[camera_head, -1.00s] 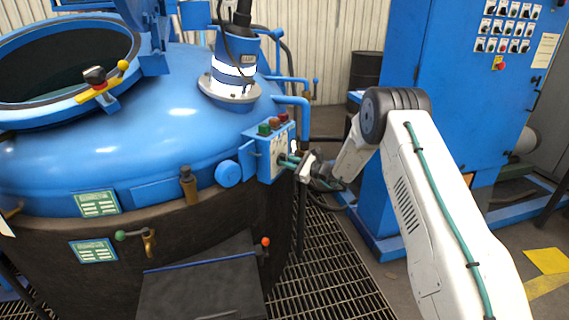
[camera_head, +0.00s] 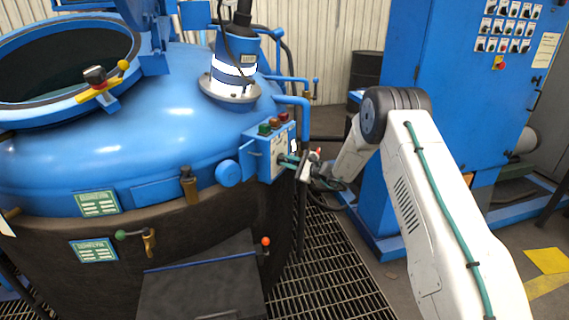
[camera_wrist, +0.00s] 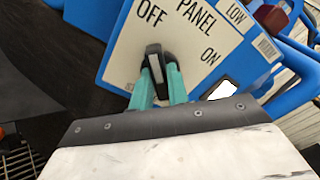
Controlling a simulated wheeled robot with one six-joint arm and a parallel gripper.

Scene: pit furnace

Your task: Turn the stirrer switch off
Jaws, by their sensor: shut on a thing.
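The stirrer switch (camera_wrist: 154,64) is a small black knob with a light strip, on a white plate of a blue control box (camera_head: 258,138). In the wrist view the plate (camera_wrist: 187,38) reads PANEL, OFF, ON and LOW. My gripper (camera_wrist: 158,80) has its teal fingers shut on the knob, one on each side. The knob's free end points up in the wrist view, towards the word OFF, and ON lies to its right. In the head view my gripper (camera_head: 290,161) reaches the front of the box from the right and hides the knob.
Green and red buttons (camera_head: 274,123) sit on top of the control box. The box is beside a large blue furnace vessel (camera_head: 150,130). A blue cabinet (camera_head: 450,80) stands behind my arm at right. Grating (camera_head: 325,260) covers the floor below.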

